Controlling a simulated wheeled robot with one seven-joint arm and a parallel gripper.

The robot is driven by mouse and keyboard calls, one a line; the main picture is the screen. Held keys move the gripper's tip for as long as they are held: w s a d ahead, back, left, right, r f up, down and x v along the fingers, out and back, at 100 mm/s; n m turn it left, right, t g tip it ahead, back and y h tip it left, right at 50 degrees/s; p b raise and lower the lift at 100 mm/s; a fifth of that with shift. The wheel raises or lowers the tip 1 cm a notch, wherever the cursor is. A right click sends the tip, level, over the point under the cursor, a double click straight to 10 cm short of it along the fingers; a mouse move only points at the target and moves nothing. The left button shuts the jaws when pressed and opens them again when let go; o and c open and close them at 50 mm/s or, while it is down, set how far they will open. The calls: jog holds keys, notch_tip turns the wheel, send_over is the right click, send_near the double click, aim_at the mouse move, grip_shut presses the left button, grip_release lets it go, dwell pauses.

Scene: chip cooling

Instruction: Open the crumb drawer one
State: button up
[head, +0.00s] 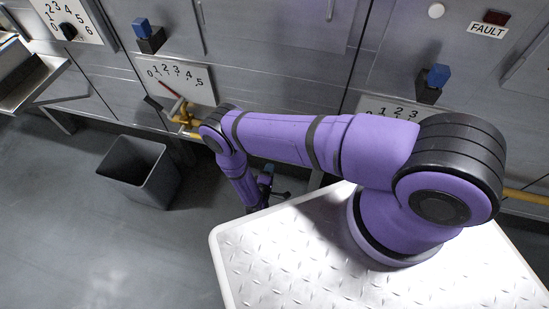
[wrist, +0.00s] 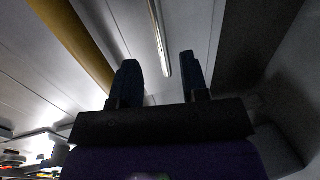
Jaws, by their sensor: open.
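My gripper (wrist: 158,62) is open, with its two dark fingers apart and nothing held between them. In the wrist view a thin bright bar (wrist: 159,32), which looks like a drawer handle, runs on a pale grey panel (wrist: 130,22) beyond the fingertips. In the picture it lies between the two fingers; I cannot tell how far off it is. No label shows that this is crumb drawer one. In the head view my gripper (head: 272,184) is low, near the foot of the machine front, partly hidden by my purple arm. The drawer is not clearly visible there.
A yellow pipe (wrist: 75,38) runs along the panel on the left in the wrist view. A grey open bin (head: 140,172) stands on the floor left of my arm. A numbered dial plate (head: 176,82) and a blue-topped knob (head: 147,36) are above. The floor at front left is clear.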

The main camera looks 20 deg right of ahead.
jog(key=x, duration=0.8)
jog(key=shift+w, duration=0.1)
jog(key=shift+c, duration=0.2)
grip_shut()
